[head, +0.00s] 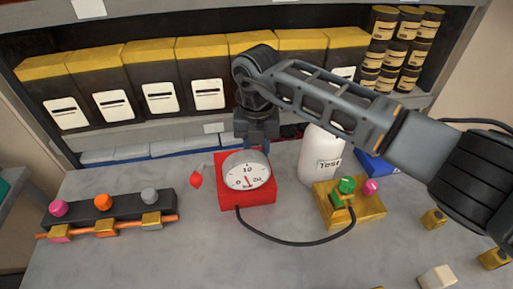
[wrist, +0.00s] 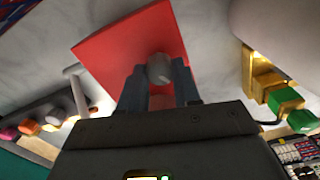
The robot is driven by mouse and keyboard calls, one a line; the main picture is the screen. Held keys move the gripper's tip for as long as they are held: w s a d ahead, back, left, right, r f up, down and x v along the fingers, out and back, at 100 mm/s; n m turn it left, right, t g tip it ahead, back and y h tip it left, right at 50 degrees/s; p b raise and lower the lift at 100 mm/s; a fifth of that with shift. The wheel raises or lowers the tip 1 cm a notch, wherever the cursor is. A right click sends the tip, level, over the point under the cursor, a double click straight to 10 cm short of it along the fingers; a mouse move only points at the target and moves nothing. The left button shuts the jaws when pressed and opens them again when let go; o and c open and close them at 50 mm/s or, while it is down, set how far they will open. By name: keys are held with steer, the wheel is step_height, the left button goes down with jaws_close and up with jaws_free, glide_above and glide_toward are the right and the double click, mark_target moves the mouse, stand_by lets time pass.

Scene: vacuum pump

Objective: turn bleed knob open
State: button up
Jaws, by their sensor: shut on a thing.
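The red box (head: 227,200) stands mid-bench with a round grey gauge (head: 247,172) on it. The gauge dial faces the front, and its red needle points to the lower part of the scale. My gripper (head: 257,142) points down at the back of the gauge, and its fingertips are partly hidden there in the head view. In the wrist view, my gripper's two fingers are shut on a small grey rounded knob (wrist: 160,68), in front of the red box (wrist: 125,48). This is likely the bleed knob; the head view hides it. Its turn angle cannot be read.
A black bar (head: 95,212) with pink, orange and grey knobs lies left. A white bottle (head: 320,155) stands close behind right. A gold block (head: 365,208) with green and pink knobs is right, joined by a black cable (head: 290,240). Shelves with boxes stand behind.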

mark_target(257, 153)
steer(key=n+b, duration=0.2)
steer(key=n, duration=0.4)
steer(key=shift+n, duration=0.3)
steer(key=n+b, duration=0.2)
steer(key=n, duration=0.2)
steer(key=shift+f, duration=0.1)
steer(key=shift+n+b, duration=0.55)
steer(key=shift+n, duration=0.45)
steer(key=o, duration=1.1)
steer(key=shift+c, duration=0.2)
steer(key=shift+r, duration=0.2)
step_height(257, 153, up, 8)
steer(key=shift+f+b, duration=0.2)
steer(key=shift+b, duration=0.5)
